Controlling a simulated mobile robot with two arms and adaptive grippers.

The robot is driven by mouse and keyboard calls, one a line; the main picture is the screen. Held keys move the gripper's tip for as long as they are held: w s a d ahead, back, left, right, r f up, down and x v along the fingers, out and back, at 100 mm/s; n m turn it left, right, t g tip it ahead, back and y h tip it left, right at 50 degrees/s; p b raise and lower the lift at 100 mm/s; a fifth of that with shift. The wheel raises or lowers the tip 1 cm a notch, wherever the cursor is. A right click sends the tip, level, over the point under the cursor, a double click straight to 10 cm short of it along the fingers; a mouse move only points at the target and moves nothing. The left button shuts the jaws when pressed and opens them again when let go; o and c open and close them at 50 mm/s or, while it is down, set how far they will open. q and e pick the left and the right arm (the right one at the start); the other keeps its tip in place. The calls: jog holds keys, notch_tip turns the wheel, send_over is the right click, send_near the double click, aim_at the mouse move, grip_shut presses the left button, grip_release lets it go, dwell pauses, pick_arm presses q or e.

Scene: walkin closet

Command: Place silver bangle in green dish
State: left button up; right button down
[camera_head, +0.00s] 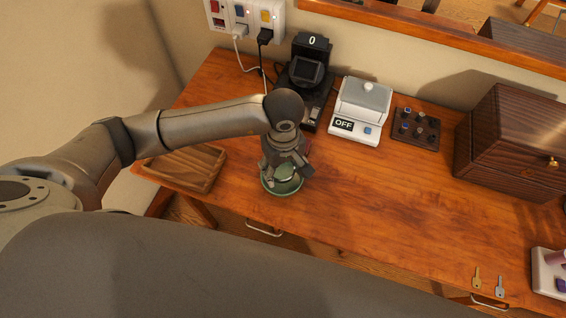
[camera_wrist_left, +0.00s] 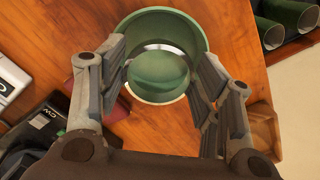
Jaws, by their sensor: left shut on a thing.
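The green dish (camera_head: 284,191) stands on the wooden desk near its front edge. It also shows in the left wrist view (camera_wrist_left: 165,18), open side up. My left gripper (camera_head: 287,168) is directly above the dish, pointing down. In the left wrist view my left gripper (camera_wrist_left: 161,72) has a finger on each side of the silver bangle (camera_wrist_left: 160,100) and is shut on it. The bangle shows as a thin pale ring over the dish, with green seen through it. How high it is above the dish floor I cannot tell. My right gripper is not in view.
A wooden tray (camera_head: 186,168) lies left of the dish. A dark wooden box (camera_head: 515,145) stands at right. The desk's middle is clear.

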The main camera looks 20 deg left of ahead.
pick_arm(q)
jog(key=shift+f, duration=0.7)
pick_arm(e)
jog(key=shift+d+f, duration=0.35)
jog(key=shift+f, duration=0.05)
pick_arm(q)
jog(key=o, duration=1.1)
jog(key=shift+c, duration=0.2)
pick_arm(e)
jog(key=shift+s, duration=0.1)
pick_arm(q)
jog(key=shift+r, duration=0.3)
notch_tip(320, 180, up, 6)
jog(key=p, duration=0.3)
jog(key=shift+r, duration=0.25)
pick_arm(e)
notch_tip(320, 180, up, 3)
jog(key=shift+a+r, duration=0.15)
